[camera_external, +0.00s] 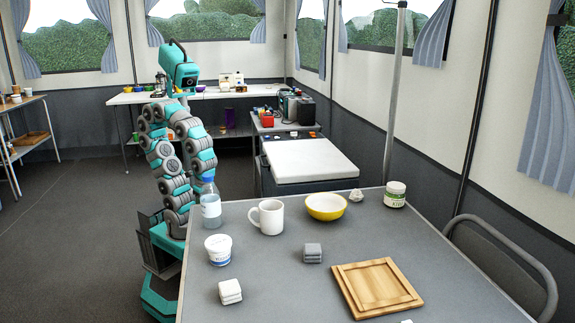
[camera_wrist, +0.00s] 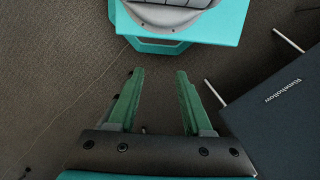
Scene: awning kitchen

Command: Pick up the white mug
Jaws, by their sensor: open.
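The white mug (camera_external: 268,217) stands upright on the grey table (camera_external: 290,290), in the external view, with its handle toward the left. It stands between the water bottle and the yellow bowl. My gripper (camera_wrist: 158,80) shows in the wrist view with its two green fingers apart and nothing between them. It points down over the dark floor and my base. The mug is not in the wrist view. In the external view my arm is folded beside the table's left edge, and the gripper's fingers cannot be made out there.
A water bottle (camera_external: 210,203) and a white tub (camera_external: 218,249) stand near the mug, on the arm's side. A yellow bowl (camera_external: 326,206), a grey block stack (camera_external: 313,252), a white block stack (camera_external: 230,291), a wooden board (camera_external: 377,287) and a jar (camera_external: 395,194) are also on the table.

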